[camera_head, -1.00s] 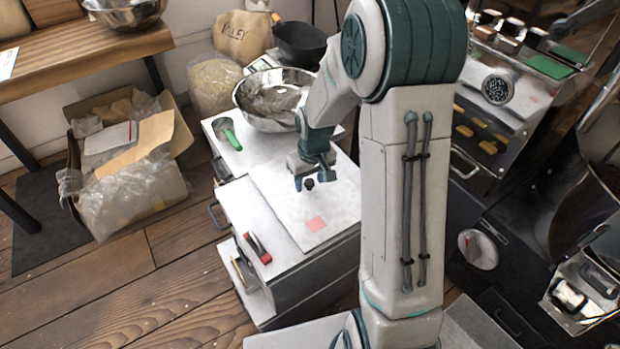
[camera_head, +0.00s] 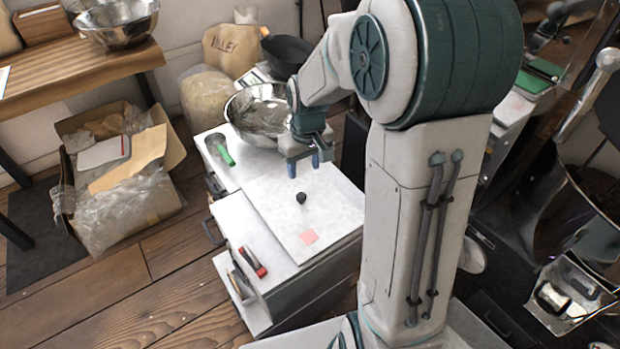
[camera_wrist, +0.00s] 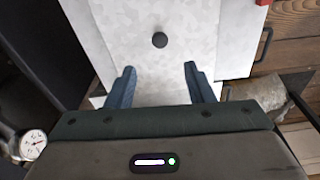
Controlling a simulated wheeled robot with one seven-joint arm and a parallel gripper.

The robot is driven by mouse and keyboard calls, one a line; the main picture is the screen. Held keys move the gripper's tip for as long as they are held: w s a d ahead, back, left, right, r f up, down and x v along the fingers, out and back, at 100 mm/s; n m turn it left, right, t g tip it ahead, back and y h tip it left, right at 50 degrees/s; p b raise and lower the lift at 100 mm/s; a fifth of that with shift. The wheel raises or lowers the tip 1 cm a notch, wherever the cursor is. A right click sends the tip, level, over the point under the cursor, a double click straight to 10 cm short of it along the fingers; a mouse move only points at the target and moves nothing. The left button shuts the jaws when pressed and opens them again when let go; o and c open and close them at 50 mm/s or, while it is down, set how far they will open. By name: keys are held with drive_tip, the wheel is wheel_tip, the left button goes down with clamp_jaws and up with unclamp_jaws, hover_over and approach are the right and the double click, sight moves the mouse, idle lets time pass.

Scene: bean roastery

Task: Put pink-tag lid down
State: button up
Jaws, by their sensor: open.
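The lid (camera_head: 282,216) is a flat, pale mottled plate with a small black knob (camera_head: 301,198) and a pink tag (camera_head: 308,237) near its front edge. It lies flat on top of the grey-white cabinet (camera_head: 237,219). My gripper (camera_head: 305,170) is above the back part of the lid, apart from the knob, with its blue fingers spread and empty. In the wrist view the lid (camera_wrist: 180,70) and knob (camera_wrist: 160,40) lie beyond the open fingers (camera_wrist: 160,82). The pink tag does not show there.
A steel bowl (camera_head: 262,112) and a green-handled scoop (camera_head: 220,149) are behind the lid. A red-handled tool (camera_head: 252,262) lies at the cabinet's front left. A cardboard box (camera_head: 165,135) of packaging stands on the floor at left.

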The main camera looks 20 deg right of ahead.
drive_tip(key=s+r+m, duration=0.1)
drive_tip(key=s+r, duration=0.2)
drive_tip(key=s, duration=0.6)
drive_tip(key=s+r+m, duration=0.1)
drive_tip(key=s+r, duration=0.2)
drive_tip(key=s, duration=0.6)
drive_tip(key=shift+s+m, duration=0.3)
drive_tip(key=shift+s, duration=0.1)
idle(0.5)
